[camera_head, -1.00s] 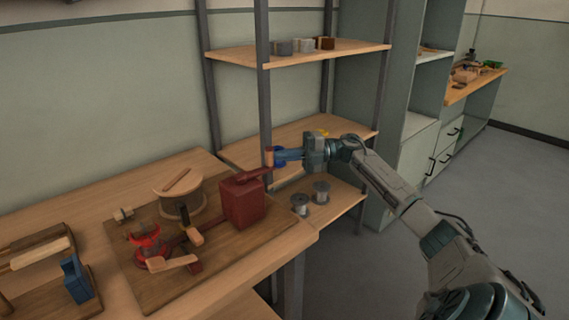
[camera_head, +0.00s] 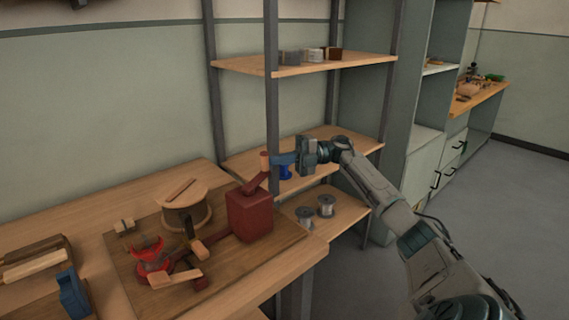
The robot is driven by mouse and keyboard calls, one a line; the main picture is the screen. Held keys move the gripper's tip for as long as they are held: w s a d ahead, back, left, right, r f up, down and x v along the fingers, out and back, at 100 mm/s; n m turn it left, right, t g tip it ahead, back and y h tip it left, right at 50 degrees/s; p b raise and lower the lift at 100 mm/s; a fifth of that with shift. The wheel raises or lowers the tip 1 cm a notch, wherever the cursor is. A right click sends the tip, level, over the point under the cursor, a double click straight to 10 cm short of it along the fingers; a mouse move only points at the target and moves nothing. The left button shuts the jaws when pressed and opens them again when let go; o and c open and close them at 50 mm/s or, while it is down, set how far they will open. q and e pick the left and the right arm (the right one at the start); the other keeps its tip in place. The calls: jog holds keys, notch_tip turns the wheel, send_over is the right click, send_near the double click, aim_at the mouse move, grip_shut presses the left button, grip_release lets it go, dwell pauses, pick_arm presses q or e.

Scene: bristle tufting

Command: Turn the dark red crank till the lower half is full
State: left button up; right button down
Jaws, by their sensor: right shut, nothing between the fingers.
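The dark red crank (camera_head: 256,184) sits on top of a dark red box (camera_head: 250,217) on a wooden board. Its arm slants up to the right, to a small wooden handle (camera_head: 264,162). My right gripper (camera_head: 274,160) is shut with nothing between its blue fingers. Its fingertips are right at the handle; I cannot tell whether they touch it. A red holder (camera_head: 150,256) stands at the board's front left, with wooden pieces beside it. Which half is full is too small to tell. My left gripper is out of view.
A wooden spool (camera_head: 186,206) stands behind the red holder. A blue block (camera_head: 73,294) and a wooden bar (camera_head: 36,264) are at the left. Behind, a shelf unit (camera_head: 310,62) has metal posts close to my right gripper, and grey spools (camera_head: 326,206) on a lower shelf.

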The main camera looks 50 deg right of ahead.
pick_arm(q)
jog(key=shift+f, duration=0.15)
pick_arm(e)
jog(key=shift+w+a+r, duration=0.1)
jog(key=shift+w+a, duration=0.1)
jog(key=shift+w, duration=0.5)
jog(key=shift+w+a, duration=0.2)
jog(key=shift+w, duration=0.55)
jog(key=shift+w+a+r, duration=0.1)
jog(key=shift+w+a, duration=0.1)
jog(key=shift+w, duration=0.5)
